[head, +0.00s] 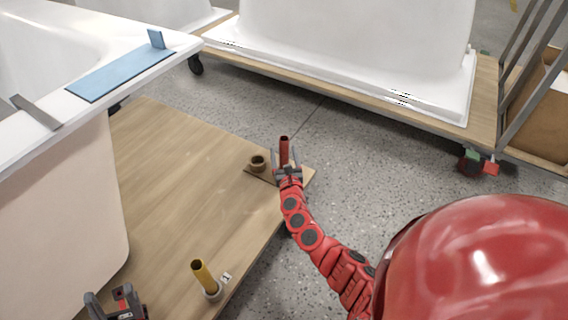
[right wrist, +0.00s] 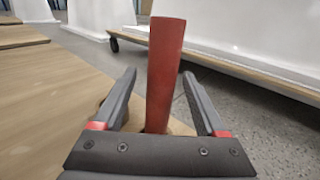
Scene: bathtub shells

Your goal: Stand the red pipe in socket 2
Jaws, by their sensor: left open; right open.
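The red pipe (head: 284,148) stands upright, or nearly so, at the far right corner of the wooden board. My right gripper (head: 287,170) is open around its lower part. In the right wrist view the pipe (right wrist: 165,70) rises between the two open fingers (right wrist: 158,95), with a gap on each side. The pipe's foot is hidden by the gripper, so I cannot tell what it rests in. An empty ring-shaped socket (head: 258,163) is just left of it. My left gripper (head: 108,294) is open and empty at the bottom left.
A yellow pipe (head: 203,274) stands slightly tilted in a pale socket (head: 213,290) near the board's front edge, beside a small label (head: 226,278). A white tub (head: 60,190) with a blue strip (head: 122,74) is at left. Another tub on a wheeled pallet (head: 330,95) is behind.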

